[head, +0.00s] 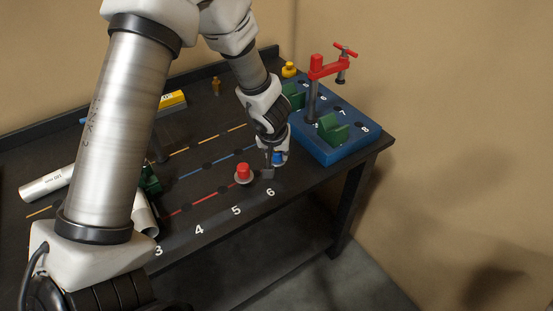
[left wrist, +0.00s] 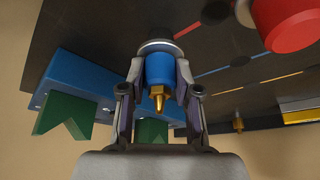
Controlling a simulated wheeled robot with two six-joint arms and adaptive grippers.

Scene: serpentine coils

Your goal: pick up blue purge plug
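The blue purge plug (left wrist: 160,70) sits between the fingers of my left gripper (left wrist: 159,68) in the left wrist view, its brass tip facing the camera. The fingertips appear to lie against both its sides, with no clear gap. In the head view the blue plug (head: 279,158) shows partly behind my left gripper (head: 272,165), low near the "6" mark. Its pale flange shows beneath the blue body. I cannot tell whether it rests on the table or is slightly raised. My right gripper is not in view.
A red plug (head: 243,172) stands to the left of my gripper. A blue block (head: 345,149) with green V-shaped holders and a red clamp (head: 330,66) stands to the right. Metal tubes (head: 46,184) lie at the left. The table's front edge is close.

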